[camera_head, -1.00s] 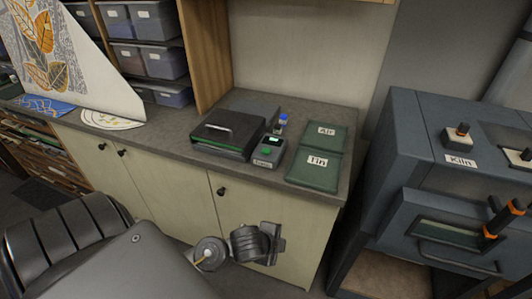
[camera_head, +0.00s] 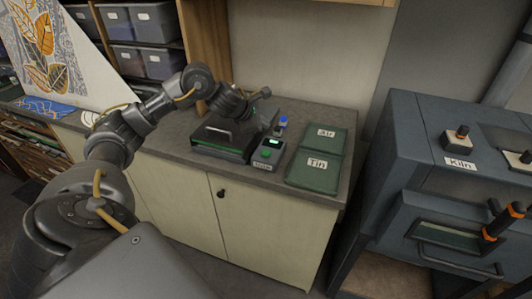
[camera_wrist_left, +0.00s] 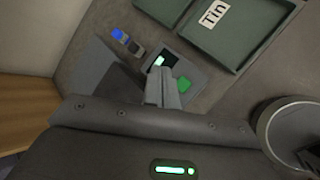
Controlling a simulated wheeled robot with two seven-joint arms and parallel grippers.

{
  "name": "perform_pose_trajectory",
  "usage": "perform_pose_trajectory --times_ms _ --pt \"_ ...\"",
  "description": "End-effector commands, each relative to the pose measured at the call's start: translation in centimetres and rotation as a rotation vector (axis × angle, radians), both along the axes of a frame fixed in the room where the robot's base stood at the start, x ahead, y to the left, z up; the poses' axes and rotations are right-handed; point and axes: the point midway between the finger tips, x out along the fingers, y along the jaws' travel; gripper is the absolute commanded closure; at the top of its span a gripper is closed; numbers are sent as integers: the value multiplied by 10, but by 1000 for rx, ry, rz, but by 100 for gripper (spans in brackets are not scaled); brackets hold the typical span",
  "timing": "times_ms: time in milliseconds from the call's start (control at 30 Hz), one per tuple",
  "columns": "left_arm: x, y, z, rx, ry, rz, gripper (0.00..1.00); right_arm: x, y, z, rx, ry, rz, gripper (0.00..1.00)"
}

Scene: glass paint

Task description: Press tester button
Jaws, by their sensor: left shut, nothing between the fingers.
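The tester (camera_head: 263,164) is a small grey box on the counter with a lit screen and a green button (camera_head: 265,154). In the left wrist view the tester (camera_wrist_left: 203,78) lies just beyond the fingertips, and its green button (camera_wrist_left: 184,85) shows right beside them. My left gripper (camera_head: 274,128) is shut and empty, above the back part of the tester with its fingers pointing down. The fingers (camera_wrist_left: 163,80) partly cover the tester near its screen. I cannot tell whether they touch it. My right gripper is not in view.
The kiln (camera_head: 420,150) stands further right.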

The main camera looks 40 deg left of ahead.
Motion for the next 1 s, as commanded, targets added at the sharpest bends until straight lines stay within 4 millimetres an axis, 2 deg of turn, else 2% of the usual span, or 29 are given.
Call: perform_pose_trajectory --times_ms 467,667,1000 --pt "0 -1 -8 -3 0 2 100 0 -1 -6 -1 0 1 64" --pt "0 -1 -27 -3 1 2 100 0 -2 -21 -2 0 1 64" --pt "0 -1 -75 -3 0 1 100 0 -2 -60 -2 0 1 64"
